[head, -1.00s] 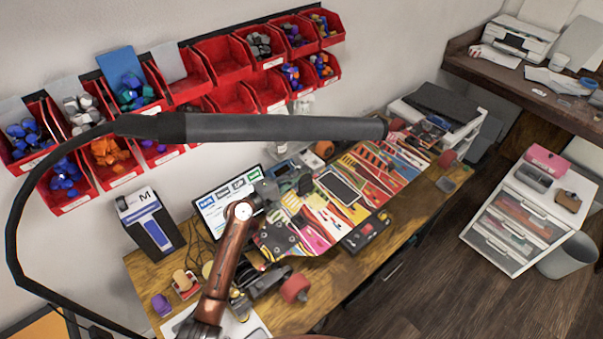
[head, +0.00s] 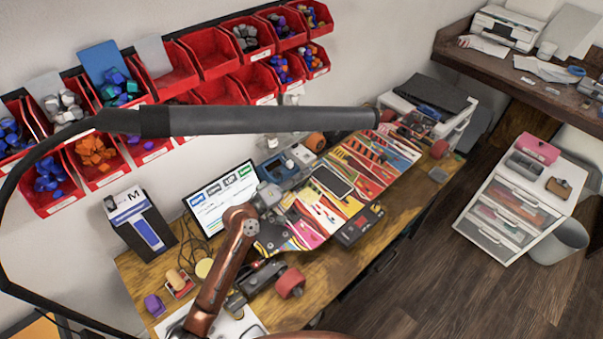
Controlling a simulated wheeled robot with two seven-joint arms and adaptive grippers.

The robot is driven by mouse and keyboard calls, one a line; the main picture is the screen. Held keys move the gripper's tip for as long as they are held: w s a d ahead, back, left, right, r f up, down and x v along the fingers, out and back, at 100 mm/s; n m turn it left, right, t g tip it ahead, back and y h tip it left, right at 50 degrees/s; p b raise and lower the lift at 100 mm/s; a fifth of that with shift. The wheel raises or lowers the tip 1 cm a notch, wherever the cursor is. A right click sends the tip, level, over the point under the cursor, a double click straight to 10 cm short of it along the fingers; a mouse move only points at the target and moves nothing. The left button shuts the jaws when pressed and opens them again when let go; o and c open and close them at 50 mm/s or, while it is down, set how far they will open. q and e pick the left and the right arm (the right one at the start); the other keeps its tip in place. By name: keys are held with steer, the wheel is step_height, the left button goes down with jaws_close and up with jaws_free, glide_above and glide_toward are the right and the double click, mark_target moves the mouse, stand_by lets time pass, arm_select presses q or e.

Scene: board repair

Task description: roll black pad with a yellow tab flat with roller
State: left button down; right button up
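A dark rectangular pad (head: 334,181) with a pale border lies on the brightly patterned board (head: 378,160); no yellow tab can be made out. My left gripper (head: 274,205), at the end of the copper arm, is over or beside the board's near-left end, left of the pad. Its fingers are too small and partly hidden by the wrist to tell whether they are open or hold anything. I cannot pick out the roller for certain. My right gripper is not in view.
A lit tablet (head: 222,200) and a black-and-white box (head: 140,222) stand left of the board. A truck with a red wheel (head: 290,283) lies in front. A dark red-buttoned device (head: 358,226) sits along the right edge. A black lamp bar (head: 270,121) crosses above.

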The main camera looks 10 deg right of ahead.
arm_select(q)
steer(key=shift+f, duration=0.15)
steer(key=c, duration=2.2)
jaws_free()
steer(key=shift+o, duration=0.2)
steer(key=v, duration=1.2)
